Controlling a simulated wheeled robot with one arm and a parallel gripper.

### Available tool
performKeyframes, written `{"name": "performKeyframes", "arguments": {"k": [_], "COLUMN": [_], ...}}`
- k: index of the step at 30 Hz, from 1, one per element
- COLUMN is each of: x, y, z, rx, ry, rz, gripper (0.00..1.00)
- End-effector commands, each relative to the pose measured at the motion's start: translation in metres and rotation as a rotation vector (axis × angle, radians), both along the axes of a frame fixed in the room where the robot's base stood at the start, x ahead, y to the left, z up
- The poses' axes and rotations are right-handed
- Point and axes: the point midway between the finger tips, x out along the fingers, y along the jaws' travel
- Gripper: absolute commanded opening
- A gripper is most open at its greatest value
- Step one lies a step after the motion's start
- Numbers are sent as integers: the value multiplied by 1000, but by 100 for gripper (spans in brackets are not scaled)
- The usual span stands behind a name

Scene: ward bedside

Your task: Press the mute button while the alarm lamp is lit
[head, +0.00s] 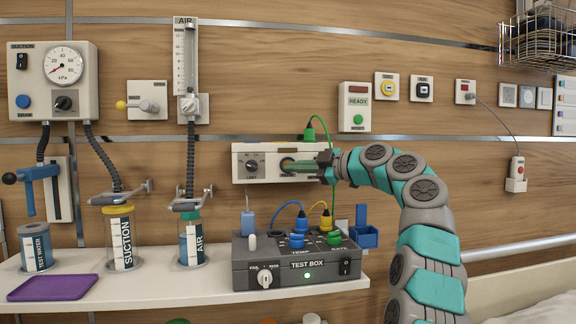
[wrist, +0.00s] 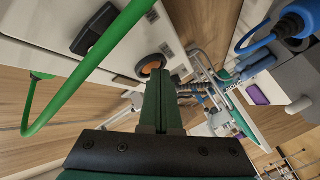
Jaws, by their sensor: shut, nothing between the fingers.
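No label that I can read says mute or alarm, so I cannot tell which part is the mute button or the alarm lamp. My gripper (head: 288,165) is shut and empty, in front of the white wall panel (head: 240,148). A yellow button (head: 385,87) and a dark button (head: 422,89) are on the wall at upper right.
The grey test box (head: 300,265) stands on the white shelf below my gripper, its small green light lit. A green cable (head: 325,145) hangs from the panel close to my gripper. Suction and air jars (head: 120,238) and a purple tray (head: 55,287) are at left.

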Motion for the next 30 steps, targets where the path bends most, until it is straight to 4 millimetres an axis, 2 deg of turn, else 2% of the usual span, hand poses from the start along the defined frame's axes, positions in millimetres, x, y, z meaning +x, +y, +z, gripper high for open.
{"name": "performKeyframes", "arguments": {"k": [14,30], "x": [1,-13], "y": [0,-4], "z": [0,0], "rx": [0,0], "ry": [0,0], "rz": [0,0], "gripper": [0,0]}}
